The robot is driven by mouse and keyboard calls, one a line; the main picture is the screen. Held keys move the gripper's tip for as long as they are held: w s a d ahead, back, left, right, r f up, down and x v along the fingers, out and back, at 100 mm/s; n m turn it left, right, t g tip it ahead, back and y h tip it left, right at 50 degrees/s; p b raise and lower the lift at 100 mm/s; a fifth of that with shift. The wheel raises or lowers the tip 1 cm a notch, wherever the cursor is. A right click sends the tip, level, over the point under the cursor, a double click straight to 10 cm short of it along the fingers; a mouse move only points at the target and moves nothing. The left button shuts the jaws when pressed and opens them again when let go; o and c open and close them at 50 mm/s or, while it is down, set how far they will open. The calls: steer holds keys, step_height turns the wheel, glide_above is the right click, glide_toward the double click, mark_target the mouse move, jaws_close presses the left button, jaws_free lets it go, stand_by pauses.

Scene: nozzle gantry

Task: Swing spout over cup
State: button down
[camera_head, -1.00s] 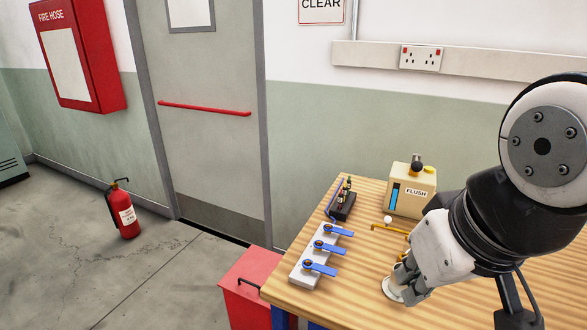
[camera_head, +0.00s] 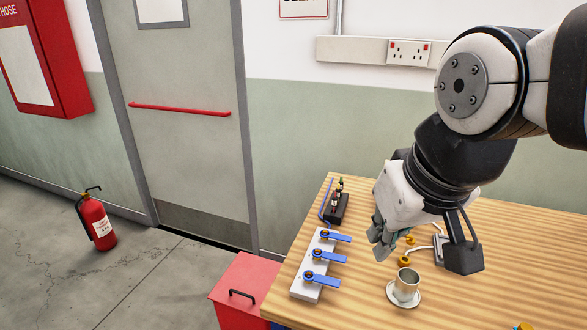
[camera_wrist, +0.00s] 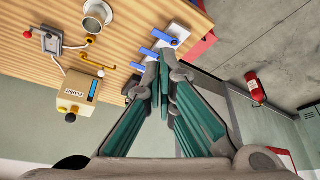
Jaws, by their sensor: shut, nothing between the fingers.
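The metal cup (camera_head: 406,285) stands upright on a white saucer (camera_head: 390,296); it also shows in the wrist view (camera_wrist: 97,14). The brass spout (camera_wrist: 97,64) is a thin pipe beside a white ball, lying to the side of the cup and not over it. In the head view my arm mostly hides the spout. My gripper (camera_head: 381,251) is shut and empty above the table, behind and left of the cup. In the wrist view its teal fingers (camera_wrist: 162,62) meet at the tips, apart from spout and cup.
A white block with several blue levers (camera_head: 323,255) lies left of the cup. The cream FLUSH box (camera_wrist: 77,94) and a grey unit with a red knob (camera_wrist: 48,41) stand on the wooden table. A red bin (camera_head: 245,285) is beside the table.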

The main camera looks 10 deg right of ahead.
steer(key=w+d+r+m+p, duration=0.1)
steer(key=w+d, duration=0.3)
steer(key=w, duration=0.3)
steer(key=w+d+r+m+p, duration=0.15)
steer(key=w+d, duration=0.25)
steer(key=w, duration=0.4)
steer(key=w+d+f+m+g+h+p, duration=0.1)
steer(key=w+d+f+p, duration=0.1)
steer(key=w+d+f, duration=0.7)
steer(key=w+d, duration=0.2)
steer(key=d, duration=0.1)
steer(key=shift+d+f+m+p, duration=0.15)
steer(key=shift+f+m+p, duration=0.15)
steer(key=shift+f+m, duration=0.05)
step_height(320, 180, down, 10)
steer(key=p, duration=0.3)
steer(key=shift+s, duration=0.25)
